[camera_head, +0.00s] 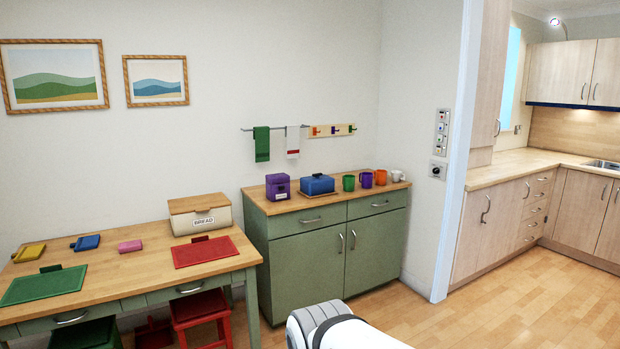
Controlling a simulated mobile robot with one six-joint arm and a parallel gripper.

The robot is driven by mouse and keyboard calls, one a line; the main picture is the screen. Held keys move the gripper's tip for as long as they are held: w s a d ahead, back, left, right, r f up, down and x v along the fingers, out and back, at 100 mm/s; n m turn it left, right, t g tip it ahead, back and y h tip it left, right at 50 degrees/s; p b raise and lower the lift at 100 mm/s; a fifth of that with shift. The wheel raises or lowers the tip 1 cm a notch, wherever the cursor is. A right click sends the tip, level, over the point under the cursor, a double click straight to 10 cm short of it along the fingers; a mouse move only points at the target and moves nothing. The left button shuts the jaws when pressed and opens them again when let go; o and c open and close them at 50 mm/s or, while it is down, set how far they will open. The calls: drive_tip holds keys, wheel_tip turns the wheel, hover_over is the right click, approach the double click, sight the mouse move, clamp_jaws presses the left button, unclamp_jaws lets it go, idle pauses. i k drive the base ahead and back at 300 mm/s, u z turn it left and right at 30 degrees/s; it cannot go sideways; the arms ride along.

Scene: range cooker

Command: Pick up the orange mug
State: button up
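The orange mug (381,177) stands upright on the wooden top of the green cabinet (322,258), near its right end. A purple mug (366,180) is just to its left, and a white mug (397,176) is just to its right. A green mug (348,183) stands further left in the same row. My gripper is not in view; only a white and grey part of my own body shows at the bottom centre, well in front of the cabinet.
A blue lidded dish (317,185) and a purple canister (278,187) share the cabinet top. A wooden table (130,272) with a bread box (200,213) stands left. A white door frame (454,150) is right of the cabinet. Floor (400,309) before the cabinet's right side is clear.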

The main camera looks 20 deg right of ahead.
sight(380, 176)
drive_tip(key=z, duration=1.7)
drive_tip(key=i, duration=5.4)
drive_tip(key=u, duration=1.95)
